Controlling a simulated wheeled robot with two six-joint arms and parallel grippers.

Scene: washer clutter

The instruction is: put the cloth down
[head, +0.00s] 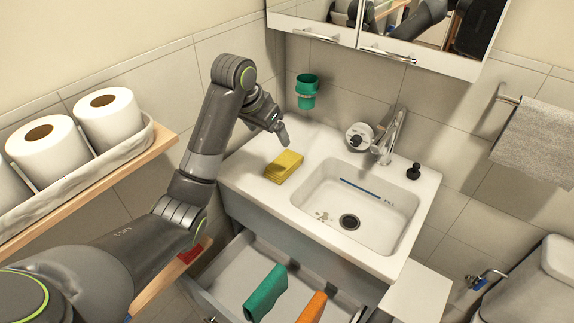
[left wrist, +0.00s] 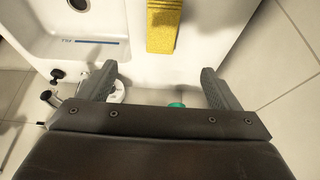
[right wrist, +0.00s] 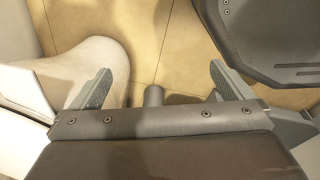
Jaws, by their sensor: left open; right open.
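A folded yellow cloth (head: 283,166) lies on the white counter to the left of the basin. It also shows in the left wrist view (left wrist: 165,25), beyond the fingertips. My left gripper (head: 279,133) is above the counter, a little behind the cloth and apart from it. In the left wrist view (left wrist: 158,78) its fingers are spread with nothing between them. My right gripper (right wrist: 160,85) is open and empty in the right wrist view and is not in the head view.
The drawer (head: 233,270) stands open below the counter (head: 255,192). The sink basin (head: 345,205) holds some small debris near the drain. A faucet (head: 390,135), a green wall cup (head: 307,90) and a black stopper (head: 413,171) are close by. A shelf (head: 110,180) holds paper rolls.

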